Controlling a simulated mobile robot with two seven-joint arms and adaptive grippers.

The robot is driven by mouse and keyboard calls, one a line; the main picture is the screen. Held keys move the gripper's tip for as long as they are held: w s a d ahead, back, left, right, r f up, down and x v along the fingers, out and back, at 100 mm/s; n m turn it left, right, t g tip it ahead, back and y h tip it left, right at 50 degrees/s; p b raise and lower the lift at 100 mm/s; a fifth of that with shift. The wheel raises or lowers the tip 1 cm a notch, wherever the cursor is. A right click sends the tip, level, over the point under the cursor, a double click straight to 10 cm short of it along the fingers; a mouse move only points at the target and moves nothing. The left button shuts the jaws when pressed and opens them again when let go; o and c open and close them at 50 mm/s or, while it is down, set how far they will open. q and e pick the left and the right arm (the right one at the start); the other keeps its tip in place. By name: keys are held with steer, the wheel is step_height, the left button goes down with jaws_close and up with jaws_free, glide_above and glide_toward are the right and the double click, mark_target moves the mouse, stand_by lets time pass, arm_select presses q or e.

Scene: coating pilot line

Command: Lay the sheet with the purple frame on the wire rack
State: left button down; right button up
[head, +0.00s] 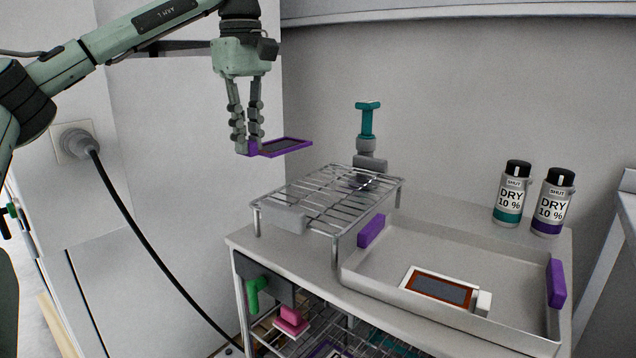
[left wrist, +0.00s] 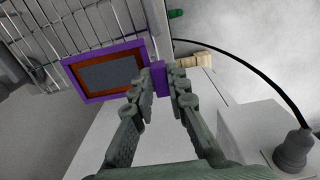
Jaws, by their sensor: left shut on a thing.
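The sheet with the purple frame (head: 286,147) is held in the air to the left of the wire rack and above its height. In the left wrist view the sheet (left wrist: 108,73) shows a grey middle with a brown border inside the purple frame. My left gripper (head: 247,148) points down and is shut on the purple tab at the sheet's edge; the grip also shows in the left wrist view (left wrist: 172,80). The wire rack (head: 325,202) stands on legs on the cabinet top, and no sheet lies on it. My right gripper is not in view.
A grey tray (head: 455,318) with purple handles stands right of the rack, holding a white-framed sheet (head: 440,288). Two bottles (head: 512,194) (head: 552,202) stand behind it. A teal-handled tool (head: 368,130) rises behind the rack. A black cable (head: 145,245) hangs at left.

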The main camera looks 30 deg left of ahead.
mark_target(267, 151)
arm_select(q)
steer(key=shift+w+d+f, duration=1)
steer(key=shift+w+f, duration=0.1)
steer(key=shift+w, duration=0.05)
steer(key=w+d+f, duration=0.1)
steer(key=w+d, duration=0.1)
steer(key=w+d+f, duration=0.1)
steer(key=w+f, duration=0.1)
steer(key=shift+w+d+f, duration=0.2)
steer(key=shift+w+d, duration=0.15)
steer(key=shift+w+d+f, duration=0.15)
steer(key=shift+w, duration=0.05)
steer(key=shift+f, duration=0.2)
step_height(267, 151, down, 3)
steer(key=shift+f, duration=0.3)
steer(key=c, duration=1.9)
jaws_free()
steer(key=shift+f, duration=0.15)
steer(key=shift+c, duration=0.2)
steer(key=o, duration=0.4)
steer(key=shift+o, duration=0.2)
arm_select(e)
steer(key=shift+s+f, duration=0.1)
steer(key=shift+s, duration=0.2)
